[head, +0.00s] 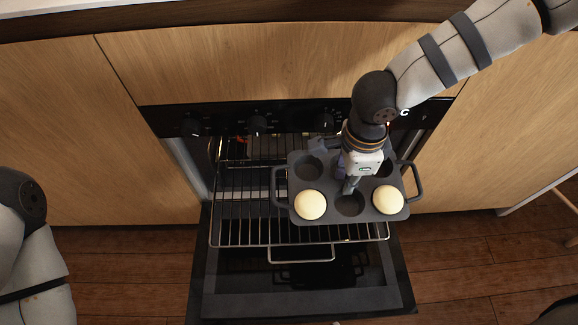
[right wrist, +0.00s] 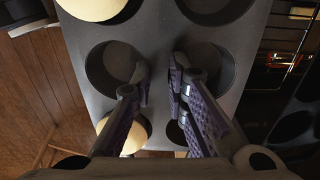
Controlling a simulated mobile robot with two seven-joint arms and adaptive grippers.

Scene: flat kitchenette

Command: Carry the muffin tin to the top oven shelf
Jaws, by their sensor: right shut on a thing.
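The dark grey muffin tin (head: 329,190) has a handle at each end and several cups, with one cream muffin (head: 310,204) at the front left and another (head: 388,199) at the front right. My right gripper (head: 350,184) reaches down from above and is shut on the tin. In the right wrist view its fingers (right wrist: 158,82) close on the strip between the cups of the tin (right wrist: 157,40). The tin is over the right part of the pulled-out wire oven shelf (head: 232,211); whether it touches the shelf I cannot tell. My left gripper is out of view.
The oven door (head: 300,303) is folded down below the shelf. Control knobs (head: 257,124) line the black panel behind. Wooden cupboard fronts (head: 75,130) flank the oven. The left part of the shelf is bare. My left arm shows at the left edge.

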